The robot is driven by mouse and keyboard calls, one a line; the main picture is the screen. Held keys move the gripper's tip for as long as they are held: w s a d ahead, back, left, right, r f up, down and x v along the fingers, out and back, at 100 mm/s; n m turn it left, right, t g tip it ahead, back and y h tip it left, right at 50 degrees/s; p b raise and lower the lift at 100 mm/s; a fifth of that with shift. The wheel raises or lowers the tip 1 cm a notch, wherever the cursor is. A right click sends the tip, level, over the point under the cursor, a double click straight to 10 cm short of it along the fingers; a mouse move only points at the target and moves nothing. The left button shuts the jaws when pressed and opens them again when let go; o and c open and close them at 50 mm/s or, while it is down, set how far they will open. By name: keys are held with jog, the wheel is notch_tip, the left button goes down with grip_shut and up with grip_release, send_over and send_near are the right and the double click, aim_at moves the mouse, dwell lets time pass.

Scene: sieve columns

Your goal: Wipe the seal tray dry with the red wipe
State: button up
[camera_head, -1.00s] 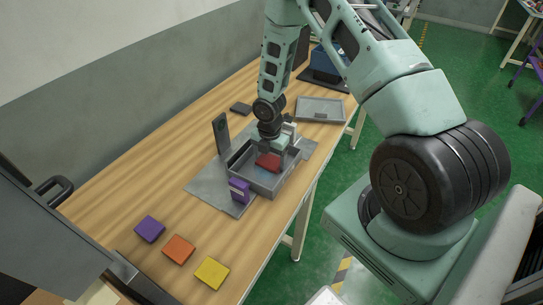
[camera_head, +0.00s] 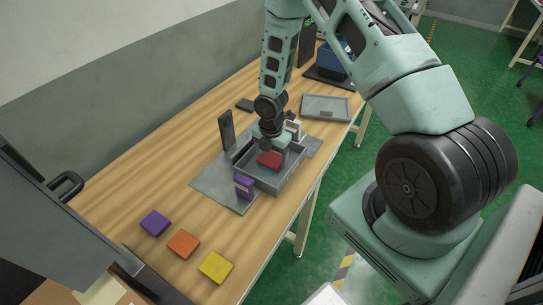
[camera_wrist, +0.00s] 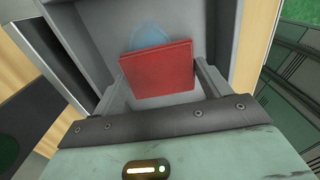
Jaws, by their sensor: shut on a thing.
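The red wipe (camera_head: 269,159) is held by my gripper (camera_head: 270,150), low inside the grey seal tray (camera_head: 285,180). In the wrist view the red wipe (camera_wrist: 158,69) sits between the two fingers of my gripper (camera_wrist: 158,82), which are shut on it. A pale blue wet patch (camera_wrist: 152,38) shows on the tray floor just beyond the wipe and partly hidden by it. The tray's walls (camera_wrist: 215,40) rise around the gripper. I cannot tell whether the wipe touches the tray floor.
A purple block (camera_head: 244,187) stands at the tray's near left corner, and a dark upright plate (camera_head: 226,131) behind it. Purple (camera_head: 155,222), orange (camera_head: 183,244) and yellow (camera_head: 216,267) squares lie on the near table. A grey lid-like tray (camera_head: 326,107) lies at the far right.

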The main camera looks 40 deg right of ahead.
aim_at(271, 159)
notch_tip(271, 159, up, 10)
jog(key=p, duration=0.8)
jog(key=shift+r, duration=0.25)
